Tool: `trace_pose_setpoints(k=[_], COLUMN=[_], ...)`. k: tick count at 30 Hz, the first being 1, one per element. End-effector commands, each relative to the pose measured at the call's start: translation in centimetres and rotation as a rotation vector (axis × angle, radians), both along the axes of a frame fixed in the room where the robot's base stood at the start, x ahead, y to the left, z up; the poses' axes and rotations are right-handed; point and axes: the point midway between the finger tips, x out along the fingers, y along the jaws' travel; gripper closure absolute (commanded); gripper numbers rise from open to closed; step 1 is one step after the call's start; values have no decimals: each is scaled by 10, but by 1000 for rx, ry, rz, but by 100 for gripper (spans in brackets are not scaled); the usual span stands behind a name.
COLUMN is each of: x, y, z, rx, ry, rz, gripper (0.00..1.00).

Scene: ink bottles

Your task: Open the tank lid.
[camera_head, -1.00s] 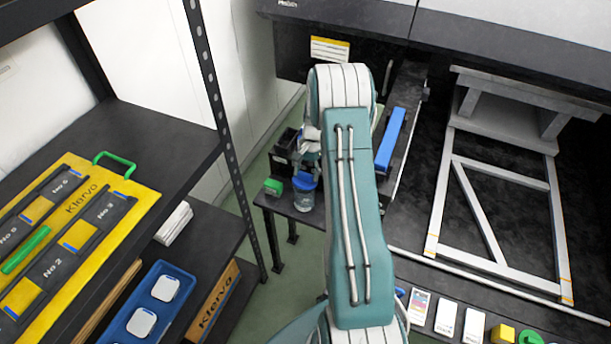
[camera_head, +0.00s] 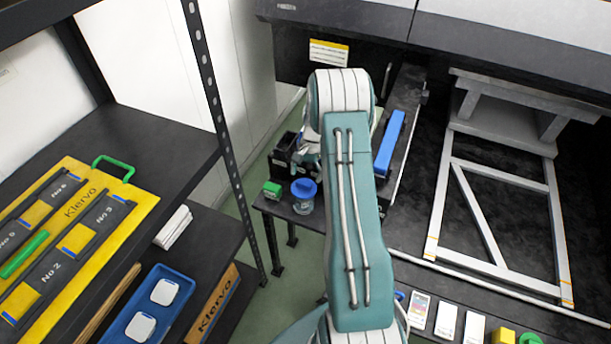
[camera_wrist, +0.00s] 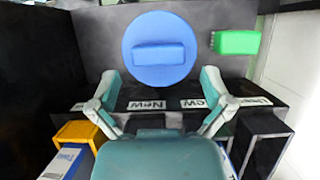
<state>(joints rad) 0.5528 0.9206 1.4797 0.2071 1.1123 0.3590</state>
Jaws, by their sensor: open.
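A row of dark tanks (camera_head: 282,160) stands behind the jar, partly hidden by my arm. Which part is the tank lid is hard to tell.
A green block (camera_head: 272,190) stands left of the jar. A blue bar (camera_head: 390,143) lies on the ledge to the right of my arm. A shelf (camera_head: 130,140) with a black upright is on the left. Several small items lie at the lower right.

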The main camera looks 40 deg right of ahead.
Motion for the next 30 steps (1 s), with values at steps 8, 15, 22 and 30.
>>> trace_pose_setpoints(k=[8, 15, 22, 30], x=[10, 21, 25, 25], y=[-17, -33, -40, -41], z=[42, 85, 106, 107], rx=[-3, -3, 0, 0], ry=[-4, -4, 0, 0], rz=[-1, -1, 0, 0], gripper=[0, 0, 0, 0])
